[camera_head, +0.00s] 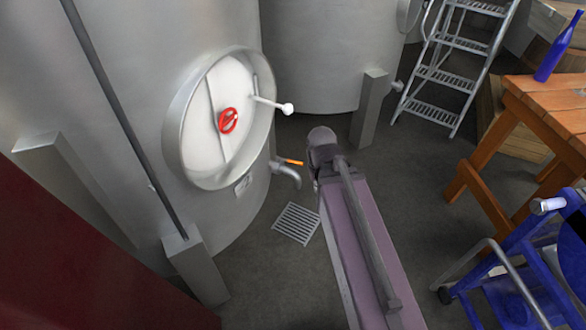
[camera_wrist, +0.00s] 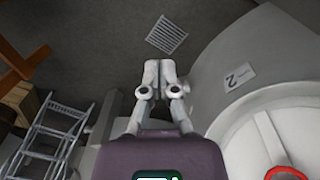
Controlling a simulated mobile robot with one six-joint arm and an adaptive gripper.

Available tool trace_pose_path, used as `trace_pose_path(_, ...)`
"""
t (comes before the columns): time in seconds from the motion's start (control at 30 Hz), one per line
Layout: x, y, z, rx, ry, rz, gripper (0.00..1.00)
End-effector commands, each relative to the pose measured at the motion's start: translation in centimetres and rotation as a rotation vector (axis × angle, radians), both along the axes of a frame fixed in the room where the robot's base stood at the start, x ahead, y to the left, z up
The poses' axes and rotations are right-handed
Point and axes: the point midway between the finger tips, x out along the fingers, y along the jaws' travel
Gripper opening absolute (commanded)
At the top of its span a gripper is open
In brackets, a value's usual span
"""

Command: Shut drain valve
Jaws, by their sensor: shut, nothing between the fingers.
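The drain valve (camera_head: 285,171) is a grey spout low on the front of the steel tank, with a short orange lever (camera_head: 293,162) pointing right, away from the tank. The end of my arm is close to the right of the lever in the head view. My gripper's fingers do not show clearly there. In the wrist view my gripper (camera_wrist: 160,68) is shut and empty, its fingertips together. I cannot make out the valve or its lever in the wrist view, so I cannot tell whether the fingers touch it.
The steel tank (camera_head: 150,80) has a round hatch with a red handwheel (camera_head: 228,121) and a white-knobbed bar (camera_head: 287,108). A floor grate (camera_head: 296,223) lies below the spout. A ladder (camera_head: 440,75), wooden table (camera_head: 545,105) and blue cart (camera_head: 530,270) stand to the right.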

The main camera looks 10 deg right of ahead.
Motion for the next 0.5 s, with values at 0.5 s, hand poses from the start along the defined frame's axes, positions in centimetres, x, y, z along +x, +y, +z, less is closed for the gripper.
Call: trace_pose_path(0.5, 6.4, -1.9, -9.3, -0.193, -0.187, -0.172, 0.0)
